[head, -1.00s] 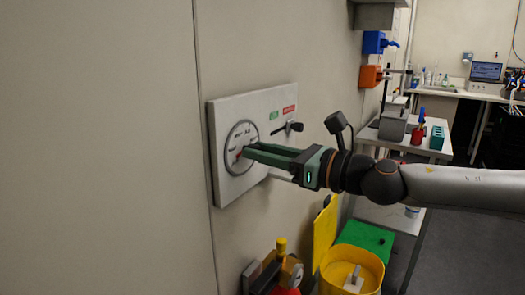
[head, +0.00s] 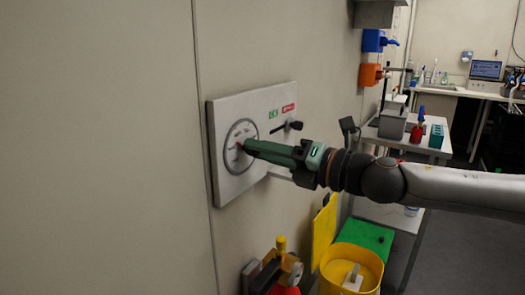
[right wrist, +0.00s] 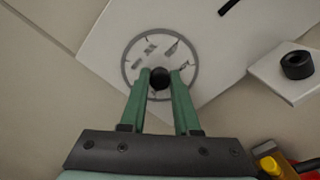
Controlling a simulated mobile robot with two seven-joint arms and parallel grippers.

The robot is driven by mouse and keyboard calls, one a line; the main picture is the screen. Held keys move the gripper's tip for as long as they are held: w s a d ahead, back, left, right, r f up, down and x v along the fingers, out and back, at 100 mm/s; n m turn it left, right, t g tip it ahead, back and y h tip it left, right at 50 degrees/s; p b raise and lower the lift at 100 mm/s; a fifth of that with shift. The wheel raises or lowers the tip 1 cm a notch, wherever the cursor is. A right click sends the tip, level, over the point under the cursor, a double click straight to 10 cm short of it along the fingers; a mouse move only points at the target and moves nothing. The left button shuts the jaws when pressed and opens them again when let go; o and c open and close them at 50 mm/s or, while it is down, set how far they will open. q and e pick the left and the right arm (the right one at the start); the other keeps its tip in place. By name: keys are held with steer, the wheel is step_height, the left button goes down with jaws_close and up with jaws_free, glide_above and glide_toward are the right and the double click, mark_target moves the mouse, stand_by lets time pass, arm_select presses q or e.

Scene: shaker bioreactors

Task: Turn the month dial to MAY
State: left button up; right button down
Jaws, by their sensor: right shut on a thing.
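My right gripper (head: 243,146) reaches the dial from the right. In the right wrist view its green fingers (right wrist: 160,78) are shut on a round black knob (right wrist: 159,77) at the dial's centre. The fingers hide the lower part of the dial. My left gripper is not in view.
The panel also carries a green label (head: 273,114), a red label (head: 288,109) and a black lever (head: 294,126). Below are a yellow bucket (head: 336,283) and a green box (head: 365,235). A bench (head: 410,142) with lab items stands behind my arm.

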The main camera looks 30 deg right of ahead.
steer(key=shift+m, duration=2.7)
steer(key=c, duration=0.6)
jaws_free()
steer(key=shift+c, duration=0.2)
